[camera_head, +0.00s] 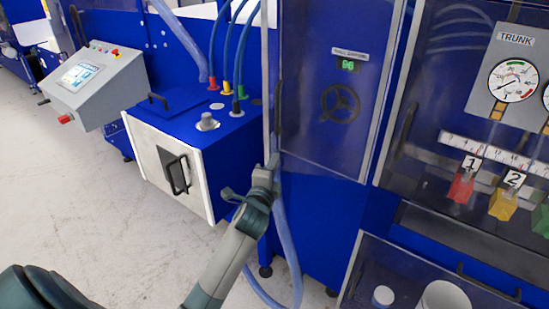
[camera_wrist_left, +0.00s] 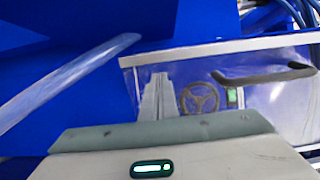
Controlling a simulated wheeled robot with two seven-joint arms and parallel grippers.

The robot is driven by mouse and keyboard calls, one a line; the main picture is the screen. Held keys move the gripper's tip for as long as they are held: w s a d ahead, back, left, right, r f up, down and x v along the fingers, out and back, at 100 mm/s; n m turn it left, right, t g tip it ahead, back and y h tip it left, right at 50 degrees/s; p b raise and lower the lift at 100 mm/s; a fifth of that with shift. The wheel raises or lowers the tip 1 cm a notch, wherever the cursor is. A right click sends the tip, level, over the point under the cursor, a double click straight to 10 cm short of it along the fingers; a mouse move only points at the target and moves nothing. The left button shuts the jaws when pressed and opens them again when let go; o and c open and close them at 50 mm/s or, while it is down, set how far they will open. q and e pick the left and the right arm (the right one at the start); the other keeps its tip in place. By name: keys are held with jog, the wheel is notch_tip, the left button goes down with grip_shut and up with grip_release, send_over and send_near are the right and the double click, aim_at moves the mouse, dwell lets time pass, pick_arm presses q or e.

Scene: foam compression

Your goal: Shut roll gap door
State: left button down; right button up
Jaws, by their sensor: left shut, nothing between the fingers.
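The roll gap door (camera_head: 310,125) is a clear panel with a light metal frame on the blue cabinet. Its black handle (camera_head: 278,105) is near its left edge. The handle shows at the upper right of the left wrist view (camera_wrist_left: 268,75). A handwheel (camera_head: 340,102) and a green display (camera_head: 347,65) show through the panel. The panel lies close to the cabinet front; I cannot tell whether a small gap remains. My left gripper (camera_head: 272,162) is shut and empty at the door's lower left corner, below the handle. Its fingers (camera_wrist_left: 157,92) appear over the panel; contact is unclear.
A blue box (camera_head: 190,135) with hoses and a white-framed front stands left of the door. A grey control console (camera_head: 95,85) is farther left. Another clear door (camera_head: 420,130) and the TRUNK gauge panel (camera_head: 512,80) are right. A pale hose (camera_head: 286,245) hangs below my gripper.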

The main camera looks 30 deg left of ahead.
pick_arm(q)
jog(key=shift+w, duration=0.25)
jog(key=shift+w+a, duration=0.1)
